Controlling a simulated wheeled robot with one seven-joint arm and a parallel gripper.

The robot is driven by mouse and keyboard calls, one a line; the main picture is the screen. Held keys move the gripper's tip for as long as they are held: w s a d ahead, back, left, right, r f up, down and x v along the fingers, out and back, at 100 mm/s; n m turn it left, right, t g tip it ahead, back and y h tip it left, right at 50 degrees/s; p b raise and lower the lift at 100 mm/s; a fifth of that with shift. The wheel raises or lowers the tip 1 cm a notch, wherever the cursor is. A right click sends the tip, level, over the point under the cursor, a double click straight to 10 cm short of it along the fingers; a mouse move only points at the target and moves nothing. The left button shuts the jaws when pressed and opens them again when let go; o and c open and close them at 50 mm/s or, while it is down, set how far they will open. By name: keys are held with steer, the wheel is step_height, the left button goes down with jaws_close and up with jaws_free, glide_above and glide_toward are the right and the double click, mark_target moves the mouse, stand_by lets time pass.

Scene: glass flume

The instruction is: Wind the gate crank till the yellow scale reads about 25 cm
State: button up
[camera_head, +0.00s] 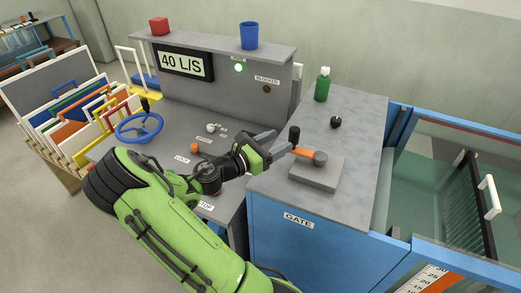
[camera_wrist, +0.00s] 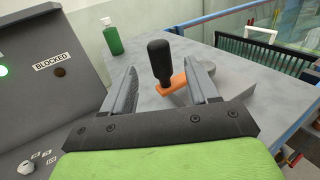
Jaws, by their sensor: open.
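The gate crank is an orange arm (camera_head: 305,153) with an upright black handle (camera_head: 294,135), on a grey block (camera_head: 318,172) above the GATE label. In the wrist view the black handle (camera_wrist: 160,62) stands between my two fingers, with the orange arm (camera_wrist: 172,83) below it. My gripper (camera_head: 282,142) is open, its fingers on either side of the handle with gaps showing; it also shows in the wrist view (camera_wrist: 161,70). A scale (camera_head: 432,280) with dark marks and an orange part is at the bottom right, cut off; I cannot read its value.
A green bottle (camera_head: 322,86) and a small black knob (camera_head: 336,122) stand on the grey top behind the crank. The glass flume (camera_head: 440,170) is at right. A console with a blue wheel (camera_head: 139,127) and a 40 L/S display (camera_head: 185,62) is at left.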

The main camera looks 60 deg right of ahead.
steer(key=v, duration=0.6)
steer(key=shift+a, duration=0.3)
steer(key=shift+w, duration=0.1)
steer(key=s+a+f+m+t+y, duration=0.1)
steer(key=a+f+m+t+y, duration=0.3)
steer(key=a+m+y, duration=0.65)
steer(key=s+a+r+m+t+y, duration=0.2)
steer(key=a+r, duration=0.3)
steer(key=a, duration=0.4)
steer(key=s+a+r+m+t+y, duration=0.1)
steer(key=s+a+r+t+y, duration=0.3)
steer(key=a, duration=0.5)
steer(key=shift+s+a+r+m+t, duration=0.2)
steer(key=shift+s+r+m+t, duration=0.2)
steer(key=shift+t, duration=0.3)
